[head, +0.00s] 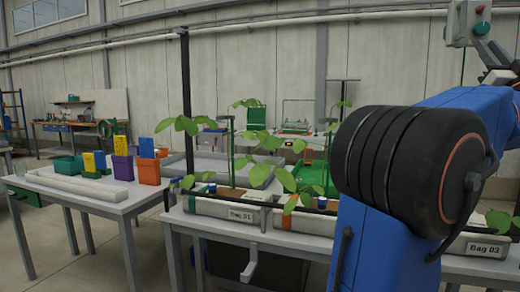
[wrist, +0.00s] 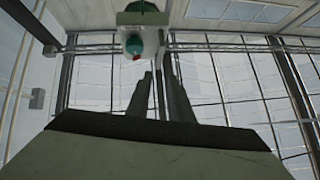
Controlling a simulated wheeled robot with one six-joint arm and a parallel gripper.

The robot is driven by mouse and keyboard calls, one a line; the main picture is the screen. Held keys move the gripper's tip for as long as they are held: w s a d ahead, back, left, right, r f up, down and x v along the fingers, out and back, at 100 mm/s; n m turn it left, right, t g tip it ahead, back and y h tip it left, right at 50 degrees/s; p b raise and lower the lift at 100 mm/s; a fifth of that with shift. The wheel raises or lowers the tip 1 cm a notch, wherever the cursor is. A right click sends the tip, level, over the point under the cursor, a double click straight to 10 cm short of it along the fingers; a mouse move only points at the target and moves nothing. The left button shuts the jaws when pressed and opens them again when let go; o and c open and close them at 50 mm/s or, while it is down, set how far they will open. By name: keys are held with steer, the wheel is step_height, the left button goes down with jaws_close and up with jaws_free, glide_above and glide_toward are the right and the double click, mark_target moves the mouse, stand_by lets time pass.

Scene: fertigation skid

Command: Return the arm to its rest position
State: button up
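My arm fills the right side of the head view, a blue link with a large black joint. My gripper is mostly hidden there behind the arm, with only some grey parts showing at the right edge. In the wrist view two dark fingers of my gripper (wrist: 158,85) point up and away, with a narrow gap between them. I see nothing held in the gap.
A bench with planted grow bags (head: 225,212) stands in front, partly behind my arm. A white table (head: 85,205) at left holds a green bin (head: 68,165), an orange bin (head: 148,171) and other coloured containers. Bare floor shows at the lower left.

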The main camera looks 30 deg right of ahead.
steer(key=w+a+f+m+g, duration=0.3)
steer(key=w+f, duration=0.2)
steer(key=w, duration=0.5)
steer(key=w+a+f+m+g, duration=0.25)
steer(key=w+a+f, duration=0.2)
steer(key=w, duration=0.55)
steer(key=w+a+f+n+g+y, duration=0.1)
steer(key=w+a+f+y, duration=0.2)
steer(key=w+a+f, duration=0.5)
steer(key=w+a+f+n+g+y, duration=0.2)
steer(key=w+a+f+y, duration=0.15)
steer(key=a+f, duration=0.75)
steer(key=s+a+f+n+g+y, duration=0.25)
steer(key=a+f+n+y, duration=0.35)
steer(key=a+f, duration=1.4)
steer(key=s+a+f+n+g+y, duration=0.4)
steer(key=s+a+f+y, duration=0.1)
steer(key=s+a+f, duration=0.8)
steer(key=shift+a+f+n+g, duration=0.35)
steer(key=shift+a+f, duration=0.1)
steer(key=shift+a, duration=0.4)
